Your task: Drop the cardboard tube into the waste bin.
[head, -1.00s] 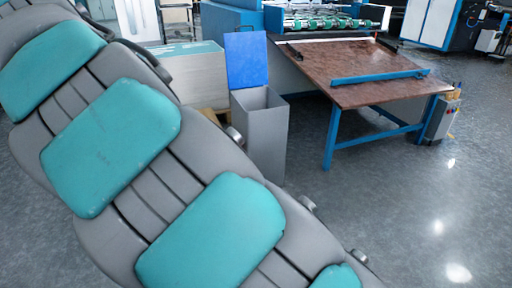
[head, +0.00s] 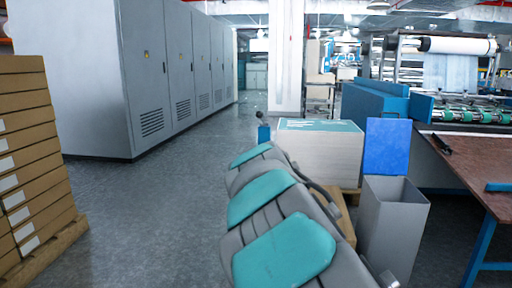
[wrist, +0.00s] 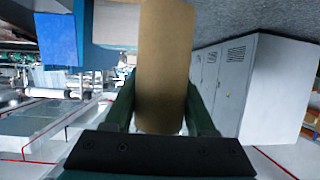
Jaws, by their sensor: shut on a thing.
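The cardboard tube (wrist: 164,65) is brown and fills the upper middle of the wrist view. My gripper (wrist: 163,112) is shut on it, with a dark green finger on each side. The waste bin (head: 392,225) is a tall grey box with an open top and a raised blue lid (head: 387,146), right of my arm in the head view. The blue lid also shows at the upper left of the wrist view (wrist: 57,40). The tube is apart from the bin. The tube cannot be made out in the head view.
A stack of sheets (head: 322,155) on a pallet stands behind the bin. A brown-topped table (head: 475,165) with blue legs is at the right. Grey cabinets (head: 150,80) and stacked cartons (head: 35,150) stand at the left. The floor between is clear.

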